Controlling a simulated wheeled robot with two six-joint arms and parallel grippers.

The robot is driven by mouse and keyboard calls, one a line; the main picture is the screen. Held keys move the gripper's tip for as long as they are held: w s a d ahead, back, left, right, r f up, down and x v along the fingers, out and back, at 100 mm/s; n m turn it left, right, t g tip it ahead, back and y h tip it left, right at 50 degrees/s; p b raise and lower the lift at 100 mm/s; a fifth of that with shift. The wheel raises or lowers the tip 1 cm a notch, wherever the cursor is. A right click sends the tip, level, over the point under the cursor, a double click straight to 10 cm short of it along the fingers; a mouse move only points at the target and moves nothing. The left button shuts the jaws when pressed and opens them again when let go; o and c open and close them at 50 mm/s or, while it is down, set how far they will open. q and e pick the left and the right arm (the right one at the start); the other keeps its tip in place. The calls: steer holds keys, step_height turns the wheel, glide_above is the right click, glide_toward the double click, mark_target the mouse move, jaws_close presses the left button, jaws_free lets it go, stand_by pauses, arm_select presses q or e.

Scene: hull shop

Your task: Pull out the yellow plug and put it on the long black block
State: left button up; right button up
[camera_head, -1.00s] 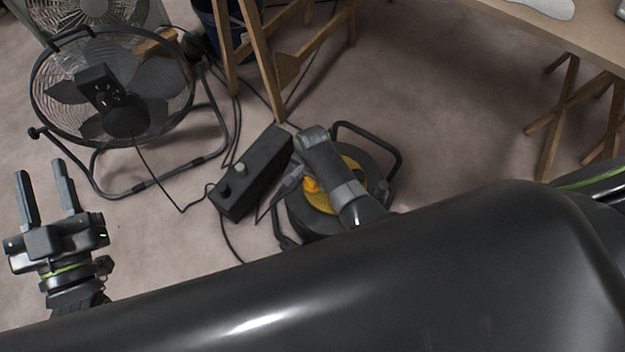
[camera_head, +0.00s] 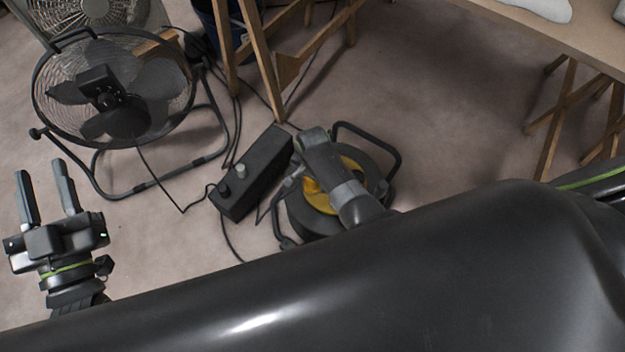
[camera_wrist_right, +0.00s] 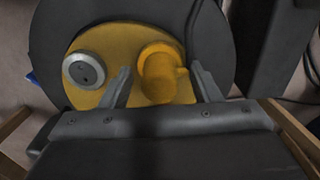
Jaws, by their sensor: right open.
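The yellow plug (camera_wrist_right: 160,76) stands on the yellow face of the black cable reel (camera_wrist_right: 218,45), beside a round grey socket (camera_wrist_right: 85,70). My right gripper (camera_wrist_right: 163,84) is open, with one finger on each side of the plug; I cannot tell whether they touch it. In the head view the right arm hides much of the reel (camera_head: 376,164), and a bit of yellow (camera_head: 311,186) shows beside the arm. The long black block (camera_head: 262,158) lies on the floor left of the reel, with small knobs on its top. My left gripper (camera_head: 44,190) is open and empty at the far left.
A black floor fan (camera_head: 115,90) stands at the upper left, its cable running towards the block. Wooden trestle legs (camera_head: 258,60) rise just behind the block. A table (camera_head: 590,35) stands at the upper right.

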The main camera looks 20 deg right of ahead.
steer(key=shift+p, duration=0.35)
steer(key=shift+c, duration=0.3)
jaws_close()
steer(key=shift+r+p, duration=3.05)
steer(key=shift+p, duration=0.25)
